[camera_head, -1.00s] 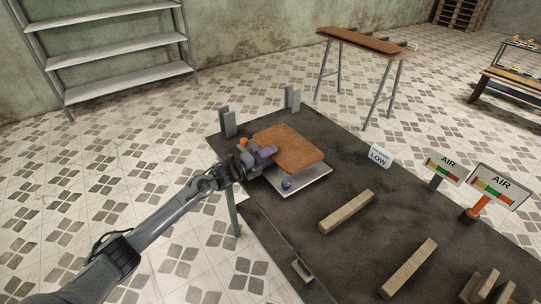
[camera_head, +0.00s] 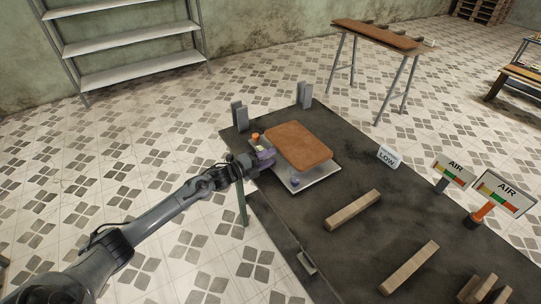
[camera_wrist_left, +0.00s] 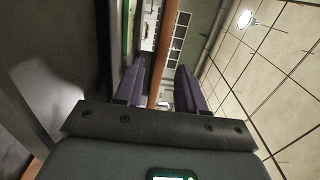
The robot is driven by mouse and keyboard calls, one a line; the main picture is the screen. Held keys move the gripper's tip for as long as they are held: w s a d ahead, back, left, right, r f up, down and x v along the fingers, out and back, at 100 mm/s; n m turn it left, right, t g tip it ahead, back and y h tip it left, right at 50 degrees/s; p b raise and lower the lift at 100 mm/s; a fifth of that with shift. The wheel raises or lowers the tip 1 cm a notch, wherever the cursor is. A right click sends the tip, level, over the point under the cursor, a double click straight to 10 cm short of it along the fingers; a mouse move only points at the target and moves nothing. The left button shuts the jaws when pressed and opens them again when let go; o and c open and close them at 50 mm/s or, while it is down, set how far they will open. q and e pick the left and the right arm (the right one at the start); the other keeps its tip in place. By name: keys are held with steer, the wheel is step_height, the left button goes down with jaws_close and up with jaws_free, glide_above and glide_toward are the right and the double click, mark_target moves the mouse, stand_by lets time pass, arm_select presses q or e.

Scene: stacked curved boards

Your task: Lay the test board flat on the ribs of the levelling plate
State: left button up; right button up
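The test board (camera_head: 300,145) is a flat orange-brown rectangle with rounded corners. It lies over the grey levelling plate (camera_head: 318,176), whose front and right rim shows. The ribs are hidden, so I cannot tell whether the board touches them all. My left gripper (camera_head: 266,158) is at the board's left edge. In the left wrist view, its two purple fingers (camera_wrist_left: 158,88) stand apart, with the board's thin edge (camera_wrist_left: 165,50) between them and gaps beside it. My right gripper is not in view.
Grey upright brackets (camera_head: 240,116) stand at the dark table's back edge. Wooden bars (camera_head: 352,209) lie to the right, near a LOW sign (camera_head: 387,155) and AIR gauges (camera_head: 453,171).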

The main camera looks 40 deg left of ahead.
arm_select(q)
steer(key=shift+o, duration=0.2)
steer(key=o, duration=0.5)
steer(key=shift+f, duration=0.1)
steer(key=shift+s, duration=0.2)
steer(key=shift+s+a, duration=0.15)
steer(key=shift+s, duration=0.1)
steer(key=shift+r+p+v, duration=0.2)
steer(key=shift+p+v, duration=1.2)
steer(key=shift+v, duration=3.55)
steer(key=shift+f, duration=0.1)
